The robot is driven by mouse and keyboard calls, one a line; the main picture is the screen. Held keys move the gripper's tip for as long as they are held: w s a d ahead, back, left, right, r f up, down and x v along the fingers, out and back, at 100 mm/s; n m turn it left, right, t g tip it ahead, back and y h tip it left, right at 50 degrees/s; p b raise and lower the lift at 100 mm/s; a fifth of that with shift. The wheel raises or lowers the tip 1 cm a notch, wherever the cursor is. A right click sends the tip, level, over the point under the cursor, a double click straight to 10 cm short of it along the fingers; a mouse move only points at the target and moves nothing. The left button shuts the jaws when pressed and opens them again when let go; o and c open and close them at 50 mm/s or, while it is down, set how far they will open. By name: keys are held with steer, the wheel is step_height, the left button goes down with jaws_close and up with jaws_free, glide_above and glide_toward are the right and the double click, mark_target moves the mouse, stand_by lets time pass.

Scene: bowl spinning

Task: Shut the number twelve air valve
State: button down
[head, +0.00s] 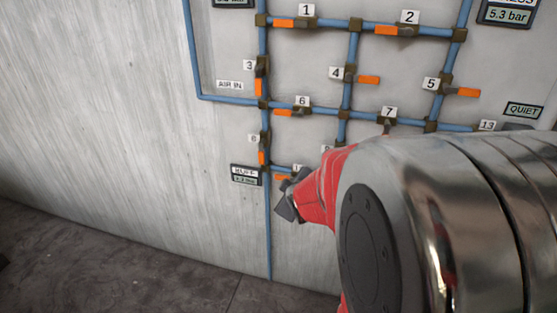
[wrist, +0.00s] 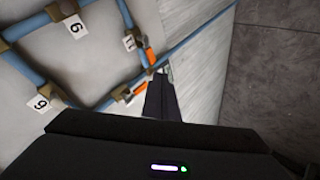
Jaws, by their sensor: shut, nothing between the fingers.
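My gripper (head: 286,208) is shut and empty, just below the lower-left corner of the pipe grid; its dark fingers also show in the wrist view (wrist: 162,98). The valve at the tag that looks like 11 (wrist: 129,43) has its orange handle (head: 281,177) just above the fingertips in the head view. I cannot tell whether the fingers touch it. I see no tag 12 in either view. My arm covers the lower right of the grid in the head view.
Blue pipes (head: 230,101) run over a pale wall with several numbered, orange-handled valves. Tag 13 (head: 487,125) and the QUIET sign (head: 523,110) are at the right. A pressure display (head: 246,175) is left of the gripper. Below is dark floor (head: 130,255).

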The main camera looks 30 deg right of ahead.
steer(key=d+f+n+t+h, duration=0.1)
steer(key=d+f+n+t, duration=0.25)
steer(key=d+f, duration=0.8)
steer(key=s+d+f+n+t+h, duration=0.1)
steer(key=s+d+f, duration=0.1)
steer(key=s, duration=0.4)
steer(key=s+d+f+n+t+h, duration=0.1)
steer(key=s+d+f+t+h, duration=0.1)
steer(key=s+d, duration=0.3)
steer(key=shift+s+d+f+n, duration=0.2)
steer(key=shift+s+f+n, duration=0.15)
steer(key=shift+s+f, duration=0.35)
steer(key=x, duration=1)
steer(key=s+d, duration=0.3)
steer(key=shift+s, duration=0.15)
